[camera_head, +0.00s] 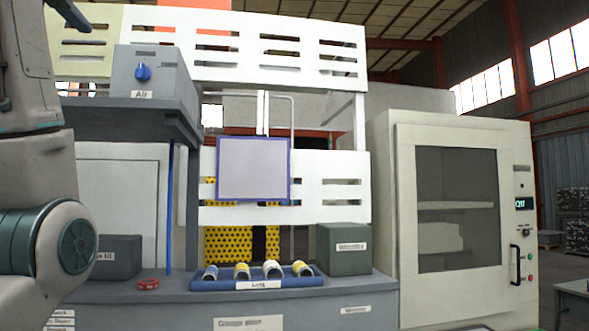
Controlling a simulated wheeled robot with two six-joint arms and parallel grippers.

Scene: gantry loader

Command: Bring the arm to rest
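A large grey-beige arm of mine fills the left edge of the view, with a round dark joint cap near the lower left. Its gripper is outside the frame. The other arm and its gripper do not show either. I cannot see whether either gripper holds anything.
A grey workbench (330,286) carries a blue tray (215,285) with several cylindrical parts, a dark green box (344,249), a dark box (116,257) and a red round item (148,284). A grey air box (150,75) sits above. A cabinet (460,293) with a closed windowed door stands right.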

